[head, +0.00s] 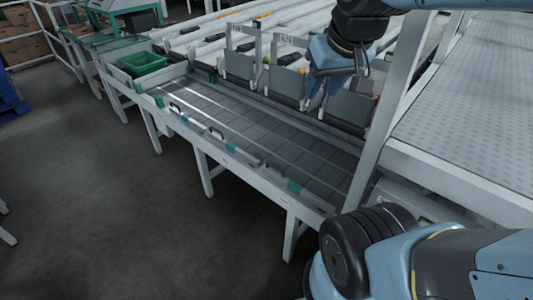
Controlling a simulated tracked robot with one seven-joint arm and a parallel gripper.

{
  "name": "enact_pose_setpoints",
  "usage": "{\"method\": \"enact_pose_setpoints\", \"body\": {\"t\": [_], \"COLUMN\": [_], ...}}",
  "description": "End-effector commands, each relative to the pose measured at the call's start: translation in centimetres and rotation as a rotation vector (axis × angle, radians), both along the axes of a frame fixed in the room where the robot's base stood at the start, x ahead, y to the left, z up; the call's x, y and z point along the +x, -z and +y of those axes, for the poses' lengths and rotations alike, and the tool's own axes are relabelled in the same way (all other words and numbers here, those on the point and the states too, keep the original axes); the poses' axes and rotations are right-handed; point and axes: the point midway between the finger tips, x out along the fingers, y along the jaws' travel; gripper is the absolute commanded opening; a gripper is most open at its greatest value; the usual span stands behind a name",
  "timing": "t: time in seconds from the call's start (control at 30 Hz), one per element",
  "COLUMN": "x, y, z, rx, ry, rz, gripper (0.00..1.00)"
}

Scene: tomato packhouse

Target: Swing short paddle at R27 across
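My gripper (335,82) hangs at the upper right, over the row of grey chutes behind the grey belt (245,125). It is small and partly merged with the chutes, so its fingers are unclear. Two tagged frames stand over the chutes, a left tag (237,29) and a right tag (287,41). Their lettering is too small to read surely, so I cannot tell which is R27. I cannot make out for certain which part is the short paddle.
A green crate (142,63) sits at the belt's far left end. A white post (392,118) and a dimpled grey panel (475,110) crowd the right side. White rollers (215,38) run behind the chutes. Open dark floor (90,180) lies in front left.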

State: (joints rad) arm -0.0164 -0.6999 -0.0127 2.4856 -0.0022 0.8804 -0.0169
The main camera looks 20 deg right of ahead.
Motion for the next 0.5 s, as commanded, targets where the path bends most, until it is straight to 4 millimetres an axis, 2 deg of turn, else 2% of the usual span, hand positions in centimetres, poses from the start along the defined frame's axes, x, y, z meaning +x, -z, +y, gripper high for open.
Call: {"method": "enact_pose_setpoints", "body": {"t": [0.27, 0.5], "x": [6.4, 12.0], "y": [2.5, 6.0], "z": [-0.4, 0.1], "rx": [-0.015, -0.043], "ry": [-0.083, -0.154], "rz": [0.077, 0.138], "gripper": [0.38, 0.38]}}
